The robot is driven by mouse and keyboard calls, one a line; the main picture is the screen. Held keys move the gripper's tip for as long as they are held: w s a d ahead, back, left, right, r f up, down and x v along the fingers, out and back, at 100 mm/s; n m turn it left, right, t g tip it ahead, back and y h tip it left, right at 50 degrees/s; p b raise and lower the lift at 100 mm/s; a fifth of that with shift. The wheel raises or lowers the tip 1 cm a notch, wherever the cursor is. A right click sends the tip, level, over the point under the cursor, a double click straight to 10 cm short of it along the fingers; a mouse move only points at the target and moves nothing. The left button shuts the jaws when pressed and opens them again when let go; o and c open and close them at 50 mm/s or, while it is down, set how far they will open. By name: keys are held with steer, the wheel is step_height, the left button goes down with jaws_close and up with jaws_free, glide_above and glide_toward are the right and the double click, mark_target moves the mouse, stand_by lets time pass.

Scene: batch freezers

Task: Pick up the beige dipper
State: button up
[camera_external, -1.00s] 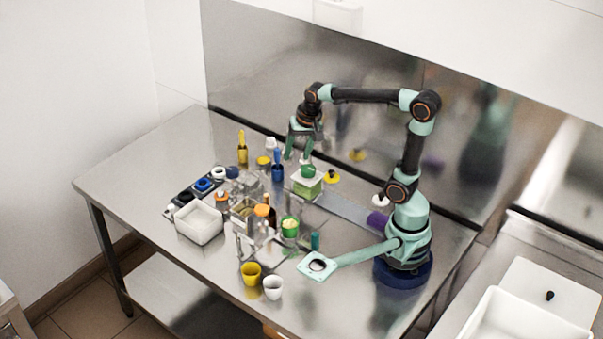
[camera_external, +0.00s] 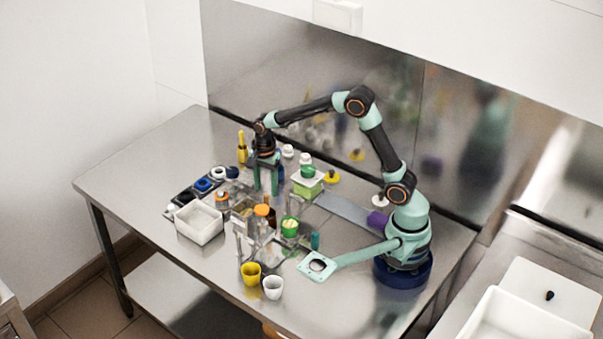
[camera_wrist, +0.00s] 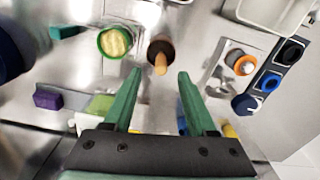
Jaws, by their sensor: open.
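The beige dipper (camera_wrist: 160,64) shows in the wrist view as a short light stick rising from a dark brown round holder (camera_wrist: 159,48). In the outside view I cannot pick it out clearly; a brown and orange item (camera_external: 263,210) stands about there, just in front of my fingers. My gripper (camera_wrist: 160,72) is open and empty, its green fingers one on each side of the dipper's near end in the picture. I cannot tell how far above it they are. In the outside view my gripper (camera_external: 266,191) points down over the middle of the crowded table.
A green cup with yellowish contents (camera_wrist: 115,42) stands left of the dipper. A white tray (camera_external: 199,223), clear containers, a green-and-white box (camera_external: 307,184), a yellow bottle (camera_external: 242,147) and two cups crowd the area. The table's far left (camera_external: 140,175) is clear.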

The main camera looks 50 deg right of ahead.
mark_target(267, 201)
steer(key=shift+f, duration=3.15)
jaws_close()
